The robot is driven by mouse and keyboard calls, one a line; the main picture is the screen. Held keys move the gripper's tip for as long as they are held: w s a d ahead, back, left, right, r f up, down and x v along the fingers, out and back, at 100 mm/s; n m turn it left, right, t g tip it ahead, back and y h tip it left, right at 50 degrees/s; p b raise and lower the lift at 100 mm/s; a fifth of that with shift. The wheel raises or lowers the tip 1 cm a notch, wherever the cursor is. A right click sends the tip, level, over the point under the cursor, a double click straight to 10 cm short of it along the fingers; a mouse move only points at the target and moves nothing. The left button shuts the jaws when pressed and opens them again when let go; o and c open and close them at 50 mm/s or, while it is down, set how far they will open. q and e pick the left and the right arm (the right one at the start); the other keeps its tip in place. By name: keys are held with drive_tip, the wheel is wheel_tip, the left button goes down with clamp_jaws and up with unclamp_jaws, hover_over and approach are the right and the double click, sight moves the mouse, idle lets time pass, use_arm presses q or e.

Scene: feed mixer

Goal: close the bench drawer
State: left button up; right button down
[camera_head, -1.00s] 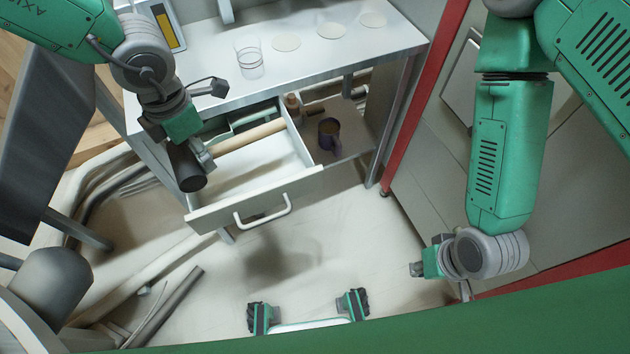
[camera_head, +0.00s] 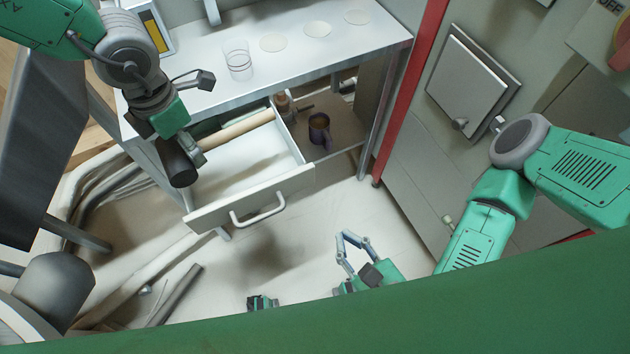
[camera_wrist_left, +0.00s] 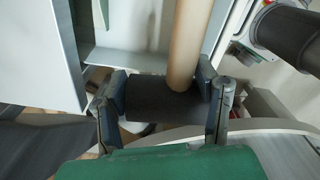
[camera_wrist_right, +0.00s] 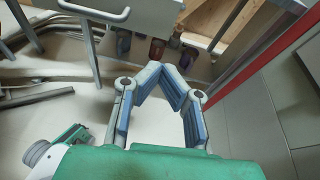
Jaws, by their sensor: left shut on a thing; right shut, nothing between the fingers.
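The bench drawer (camera_head: 250,200) is pulled out from under the bench (camera_head: 290,60). Its pale front carries a bar handle (camera_head: 258,209), which also shows at the upper left of the right wrist view (camera_wrist_right: 98,11). My left gripper (camera_head: 188,153) is at the drawer's left side, shut on the black head of a mallet (camera_head: 178,168). The mallet's wooden handle (camera_head: 238,131) reaches across the drawer; it also shows in the left wrist view (camera_wrist_left: 187,45). My right gripper (camera_head: 350,237) is shut and empty, in front of and to the right of the drawer, apart from its front.
A glass (camera_head: 237,58) and several pale discs (camera_head: 273,42) are on the bench top. A red post (camera_head: 406,90) rises at right. Pipes (camera_head: 180,293) lie at lower left.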

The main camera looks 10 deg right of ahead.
drive_tip(key=m, duration=0.1)
approach(310, 179)
drive_tip(key=x, duration=0.6)
drive_tip(key=shift+f, duration=0.35)
drive_tip(key=shift+w+a, duration=0.3)
drive_tip(key=shift+w, duration=0.45)
